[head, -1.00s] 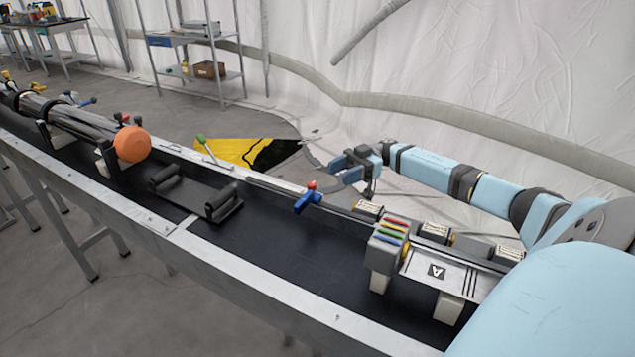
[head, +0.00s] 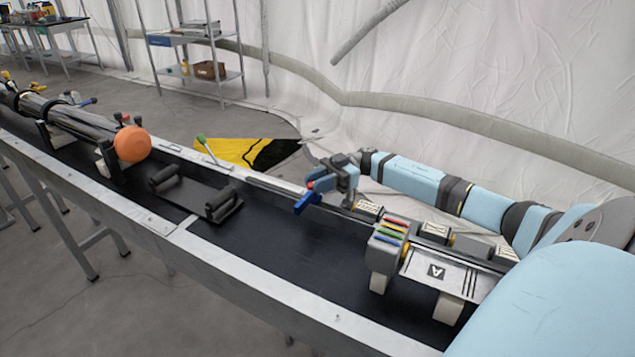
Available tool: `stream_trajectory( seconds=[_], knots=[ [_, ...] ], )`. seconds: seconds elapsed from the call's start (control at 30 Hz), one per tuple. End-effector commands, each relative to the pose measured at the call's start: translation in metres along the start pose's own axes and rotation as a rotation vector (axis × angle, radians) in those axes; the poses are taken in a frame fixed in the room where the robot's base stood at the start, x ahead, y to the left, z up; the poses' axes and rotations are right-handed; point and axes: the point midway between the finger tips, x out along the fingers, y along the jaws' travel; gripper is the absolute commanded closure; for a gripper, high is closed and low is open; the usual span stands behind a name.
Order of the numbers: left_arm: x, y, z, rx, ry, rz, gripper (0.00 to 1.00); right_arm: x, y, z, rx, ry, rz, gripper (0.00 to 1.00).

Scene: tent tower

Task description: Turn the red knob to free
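A small red knob (head: 310,185) sits at the rail on the far side of the black trough, just above a blue lever (head: 306,202). My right gripper (head: 316,179) is right at the knob, reaching in from the right; its near finger partly covers the knob. I cannot tell whether the fingers touch it or have closed on it. My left gripper is not in view.
A grey block with coloured strips (head: 389,236) and a panel marked A (head: 455,273) stand to the right. A black cradle (head: 195,193), a green-tipped lever (head: 202,140) and an orange ball (head: 132,144) are to the left. The trough's middle floor is clear.

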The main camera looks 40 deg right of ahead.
Motion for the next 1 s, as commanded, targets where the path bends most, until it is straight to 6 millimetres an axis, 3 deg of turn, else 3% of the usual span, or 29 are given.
stream_trajectory(
  seconds=[0.23,0.6,0.97,1.0],
  knots=[
    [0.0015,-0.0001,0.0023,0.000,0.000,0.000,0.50,0.0003,0.0014,0.0004,-0.002,0.000,-0.030,1.00],
    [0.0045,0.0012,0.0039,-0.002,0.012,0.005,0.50,0.0007,0.0047,0.0005,-0.002,0.000,-0.242,1.00],
    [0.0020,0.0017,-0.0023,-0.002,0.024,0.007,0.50,0.0004,0.0042,0.0002,0.000,-0.001,-0.262,1.00],
    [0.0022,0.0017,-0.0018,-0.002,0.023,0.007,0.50,0.0004,0.0041,0.0002,0.000,-0.001,-0.262,0.72]
  ],
)
